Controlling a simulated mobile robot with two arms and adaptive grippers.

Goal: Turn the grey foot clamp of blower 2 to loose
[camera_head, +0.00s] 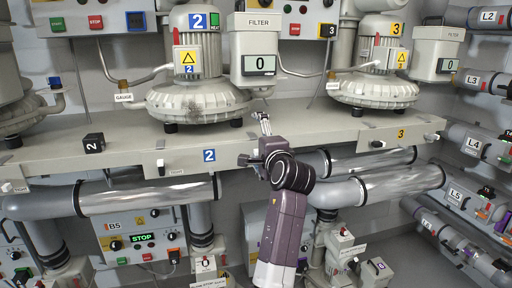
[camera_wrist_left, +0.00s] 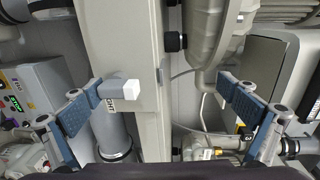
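The bench front edge under blower 2 (camera_head: 195,90) carries a small grey clamp (camera_head: 161,168) with a pale tip, beside a "TIGHT" label (camera_head: 177,172). In the left wrist view a grey clamp with a white end (camera_wrist_left: 122,89) sticks out from the bench, with a partly hidden label ending in "HT". My left gripper (camera_head: 255,141) is at the bench edge, to the right of the clamp in the head view. Its two blue-padded fingers (camera_wrist_left: 165,108) are wide apart. My right gripper is not in view.
The bench (camera_head: 100,148) carries several blowers. A black block marked 2 (camera_head: 94,143) stands left of the clamp. Silver pipes (camera_head: 150,194) and the B5 panel (camera_head: 140,238) are below the bench. The filter box (camera_head: 258,65) stands above my left gripper.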

